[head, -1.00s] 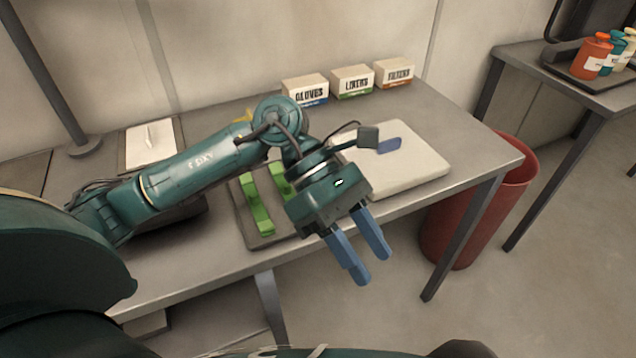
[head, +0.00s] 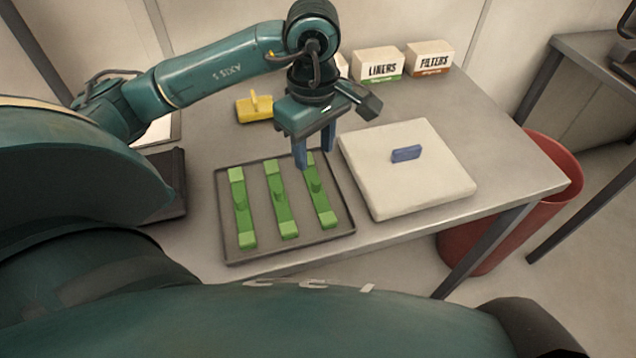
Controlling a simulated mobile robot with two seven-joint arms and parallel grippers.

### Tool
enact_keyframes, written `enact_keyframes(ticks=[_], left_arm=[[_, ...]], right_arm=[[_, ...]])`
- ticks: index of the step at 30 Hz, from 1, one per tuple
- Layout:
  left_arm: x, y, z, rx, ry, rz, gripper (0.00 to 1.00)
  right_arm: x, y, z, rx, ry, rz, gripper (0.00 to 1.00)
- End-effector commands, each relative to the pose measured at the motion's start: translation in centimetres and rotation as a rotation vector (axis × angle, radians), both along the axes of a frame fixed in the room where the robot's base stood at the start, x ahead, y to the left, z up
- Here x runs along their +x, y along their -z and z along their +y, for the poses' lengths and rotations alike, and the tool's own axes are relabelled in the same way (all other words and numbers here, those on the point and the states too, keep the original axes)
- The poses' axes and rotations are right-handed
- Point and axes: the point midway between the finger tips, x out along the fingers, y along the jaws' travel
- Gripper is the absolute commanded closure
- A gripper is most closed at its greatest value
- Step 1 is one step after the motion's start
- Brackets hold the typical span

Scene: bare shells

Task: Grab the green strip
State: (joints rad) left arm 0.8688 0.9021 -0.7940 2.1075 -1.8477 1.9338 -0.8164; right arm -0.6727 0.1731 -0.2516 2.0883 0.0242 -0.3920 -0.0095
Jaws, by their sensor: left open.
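Three green strips lie side by side in a dark shallow tray (head: 262,252): the left strip (head: 241,210), the middle strip (head: 281,205) and the right strip (head: 321,200). Each has raised ends and a small upright knob near its middle. My left gripper (head: 315,160) is open and empty, its blue fingers pointing down over the far end of the right strip. The fingers partly hide that end. I cannot tell the exact height between fingertips and strip. My right gripper is not in view.
A pale square board (head: 400,185) with a blue handle (head: 406,153) stands right of the tray. A yellow handled piece (head: 255,108) lies behind. Boxes of liners (head: 378,65) and filters (head: 429,58) stand at the back. A red bin (head: 560,165) is beyond the table's right edge.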

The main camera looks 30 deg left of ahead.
Motion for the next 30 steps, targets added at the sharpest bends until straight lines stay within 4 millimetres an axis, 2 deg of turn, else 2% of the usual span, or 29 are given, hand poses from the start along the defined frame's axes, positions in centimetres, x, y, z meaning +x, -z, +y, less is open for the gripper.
enact_keyframes(ticks=[3, 11, 18, 27, 30], left_arm=[[-0.1, 1.8, 0.0, 0.001, -0.001, 0.004, 0.57], [-0.1, 3.8, 0.0, -0.001, 0.000, 0.004, 0.57], [0.0, 7.3, -0.1, -0.001, -0.001, 0.003, 0.57], [0.1, 8.0, -0.1, 0.000, 0.000, -0.001, 0.57], [0.1, 8.0, -0.1, -0.001, 0.000, -0.001, 0.65]], right_arm=[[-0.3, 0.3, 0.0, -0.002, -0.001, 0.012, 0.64], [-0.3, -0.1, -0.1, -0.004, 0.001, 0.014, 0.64], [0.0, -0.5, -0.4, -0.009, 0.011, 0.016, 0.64], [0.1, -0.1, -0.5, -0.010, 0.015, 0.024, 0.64], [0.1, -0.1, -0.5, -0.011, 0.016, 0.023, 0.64]])
